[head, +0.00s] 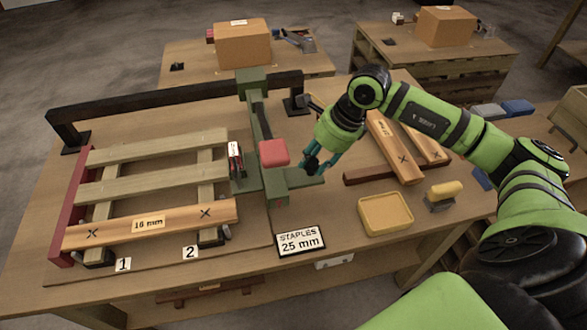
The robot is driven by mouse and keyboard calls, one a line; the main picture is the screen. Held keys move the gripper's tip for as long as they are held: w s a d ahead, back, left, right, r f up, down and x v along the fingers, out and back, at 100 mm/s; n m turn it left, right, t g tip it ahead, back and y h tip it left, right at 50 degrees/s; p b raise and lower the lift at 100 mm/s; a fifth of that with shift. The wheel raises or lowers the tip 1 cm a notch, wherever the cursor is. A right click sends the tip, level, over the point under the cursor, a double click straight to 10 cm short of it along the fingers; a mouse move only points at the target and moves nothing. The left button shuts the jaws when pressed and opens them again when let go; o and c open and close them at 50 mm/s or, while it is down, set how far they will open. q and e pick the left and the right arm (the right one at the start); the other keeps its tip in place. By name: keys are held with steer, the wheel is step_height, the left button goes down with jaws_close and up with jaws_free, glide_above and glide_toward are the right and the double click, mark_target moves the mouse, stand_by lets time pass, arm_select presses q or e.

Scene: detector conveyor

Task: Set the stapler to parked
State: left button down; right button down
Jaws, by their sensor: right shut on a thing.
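The stapler (255,110) is a green carriage with a red pad (274,153). It straddles the dark rail (150,98) and stands just right of the slatted wooden pallet (150,157). My right gripper (313,166), with teal fingers, is at the right side of the stapler, beside the red pad and over its green foot. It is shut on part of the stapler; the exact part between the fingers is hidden. A sign (300,242) in front reads "STAPLES 25 mm". My left gripper is not in view.
An orange board marked 16 mm (150,222) lies across the pallet's near side. More boards (395,147) lie right of the gripper. A yellow tray (385,213) and a yellow-handled tool (443,192) sit near the right. The rail's end post (297,103) stands behind the gripper.

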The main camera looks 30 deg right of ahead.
steer(key=d, duration=0.1)
steer(key=d+b, duration=0.1)
steer(key=shift+s+d, duration=0.3)
steer(key=shift+d, duration=0.05)
steer(key=shift+r, duration=0.1)
steer(key=c, duration=0.9)
jaws_free()
steer(key=shift+o, duration=0.4)
